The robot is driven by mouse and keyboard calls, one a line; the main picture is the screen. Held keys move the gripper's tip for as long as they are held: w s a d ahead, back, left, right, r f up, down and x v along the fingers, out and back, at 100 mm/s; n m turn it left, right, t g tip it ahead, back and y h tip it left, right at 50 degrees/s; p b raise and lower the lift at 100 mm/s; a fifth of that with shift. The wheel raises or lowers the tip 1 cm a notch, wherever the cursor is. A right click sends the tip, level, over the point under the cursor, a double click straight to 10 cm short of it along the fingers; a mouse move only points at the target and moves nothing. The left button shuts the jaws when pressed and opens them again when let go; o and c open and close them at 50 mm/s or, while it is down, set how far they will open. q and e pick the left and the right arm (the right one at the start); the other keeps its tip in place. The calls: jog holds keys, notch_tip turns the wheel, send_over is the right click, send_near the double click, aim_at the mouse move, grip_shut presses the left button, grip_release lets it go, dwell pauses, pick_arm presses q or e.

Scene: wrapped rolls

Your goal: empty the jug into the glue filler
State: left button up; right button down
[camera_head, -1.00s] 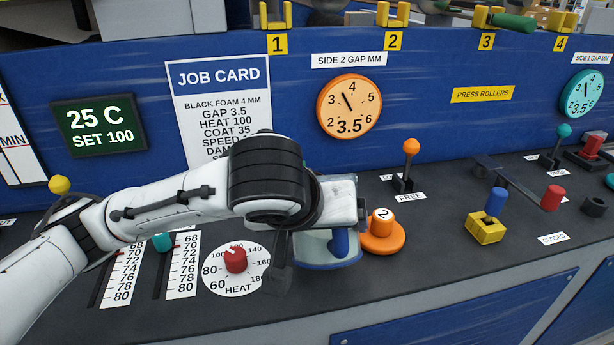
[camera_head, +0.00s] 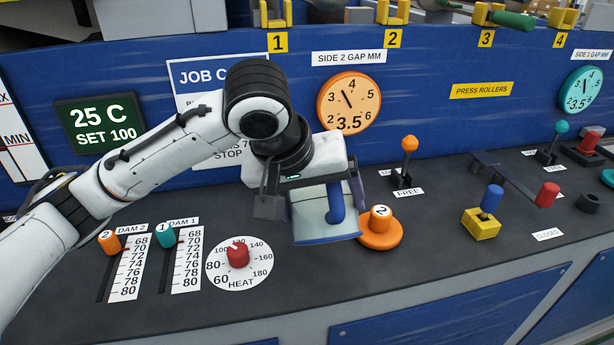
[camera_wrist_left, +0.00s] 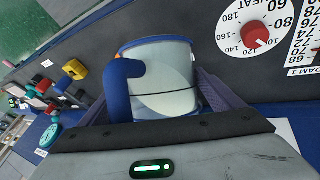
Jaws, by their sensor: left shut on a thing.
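The clear jug (camera_head: 310,218) with a blue handle and blue rims is between the fingers of my left gripper (camera_head: 314,198), which is shut on it. I cannot make out the glue filler in these views. My right gripper is not in view.
An orange knob (camera_head: 380,228) stands close right of the jug, with an orange-topped lever (camera_head: 408,160) behind. The red heat knob (camera_head: 238,254) and dam sliders (camera_head: 166,236) are to the left. The blue panel (camera_head: 440,125) rises behind. A MAX/MIN gauge (camera_head: 20,140) is at the left edge.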

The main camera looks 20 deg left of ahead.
pick_arm(q)
jog(key=shift+w+a+r+g+h, duration=0.1)
jog(key=shift+w+r+g+h, duration=0.1)
jog(key=shift+g+h, duration=0.35)
dwell(1.2)
jog(key=shift+r+g+p, duration=0.15)
jog(key=shift+g+p, duration=0.1)
jog(key=shift+p, duration=0.15)
jog(key=shift+r+p, duration=0.15)
jog(key=shift+p, duration=0.5)
jog(key=shift+w, duration=0.1)
jog(key=shift+w+a+r+n+g+h+p, duration=0.1)
jog(key=shift+r+n+g+h+p, duration=0.25)
jog(key=shift+g+p, duration=0.2)
dwell(0.5)
jog(key=shift+w+a+r+g+h, duration=0.15)
jog(key=shift+r+g+h, duration=0.1)
jog(key=shift+r+g, duration=0.15)
jog(key=shift+w+a+r+g+h, duration=0.15)
jog(key=shift+r+g+h, duration=0.1)
jog(key=shift+r, duration=0.15)
dwell(1.2)
jog(key=shift+w+a+r+n+g+h, duration=0.15)
jog(key=shift+w+a+r+g+h, duration=0.25)
jog(key=shift+w, duration=0.2)
jog(key=shift+w+a+r+n+g+h, duration=0.1)
jog(key=shift+w+a+r+g+h, duration=0.15)
jog(key=shift+w+r+g, duration=0.25)
dwell(0.9)
